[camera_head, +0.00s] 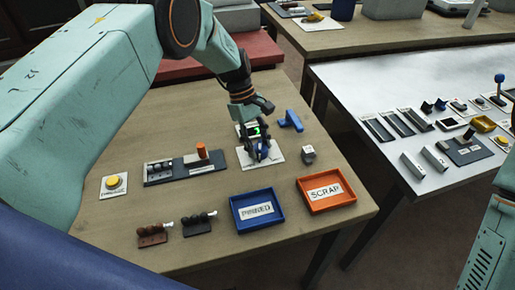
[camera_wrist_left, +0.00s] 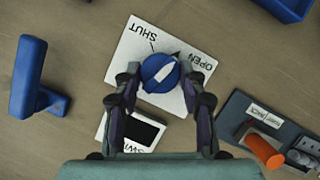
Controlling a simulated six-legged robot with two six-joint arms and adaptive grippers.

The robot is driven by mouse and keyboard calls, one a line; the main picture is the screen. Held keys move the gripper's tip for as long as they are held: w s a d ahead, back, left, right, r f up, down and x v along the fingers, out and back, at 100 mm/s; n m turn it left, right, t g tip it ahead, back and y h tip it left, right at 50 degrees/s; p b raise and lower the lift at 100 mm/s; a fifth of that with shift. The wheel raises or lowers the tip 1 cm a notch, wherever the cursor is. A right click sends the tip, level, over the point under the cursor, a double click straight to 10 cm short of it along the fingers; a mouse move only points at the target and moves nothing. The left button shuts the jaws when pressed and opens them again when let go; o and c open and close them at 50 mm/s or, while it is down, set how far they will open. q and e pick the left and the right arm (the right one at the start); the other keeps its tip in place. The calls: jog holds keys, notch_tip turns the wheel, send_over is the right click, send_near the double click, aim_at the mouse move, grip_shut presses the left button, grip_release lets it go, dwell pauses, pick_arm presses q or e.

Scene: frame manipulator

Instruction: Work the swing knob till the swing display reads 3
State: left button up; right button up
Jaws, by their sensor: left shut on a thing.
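The swing knob (camera_wrist_left: 160,73) is a round blue knob with a white pointer. It sits on a white plate (camera_wrist_left: 127,58) marked SHUT and OPEN. In the wrist view its pointer slants to the upper right, towards a dark mark beside OPEN. My left gripper (camera_wrist_left: 160,80) is shut on the knob, one finger on each side. The swing display (camera_wrist_left: 142,131) is a dark screen on a white plate, its label partly hidden by my finger. In the head view the display (camera_head: 255,131) shows something green, too small to read. My right gripper is not in view.
A blue handle (camera_head: 290,121) stands just right of the display. A grey block with an orange cylinder (camera_head: 202,151) is to the left. A yellow button (camera_head: 113,182) is far left.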

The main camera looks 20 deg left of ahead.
pick_arm(q)
jog(key=m+b, duration=0.2)
jog(key=m, duration=0.1)
jog(key=shift+w+d+g+y, duration=0.15)
jog(key=shift+g+y, duration=0.25)
jog(key=shift+m+g+y+b, duration=0.3)
jog(key=shift+m+b, duration=0.25)
jog(key=shift+m, duration=0.65)
jog(key=shift+r, duration=0.1)
jog(key=o, duration=1.1)
jog(key=shift+o, duration=0.2)
jog(key=v, duration=1.1)
jog(key=shift+w+r, duration=0.15)
jog(key=shift+r, duration=0.2)
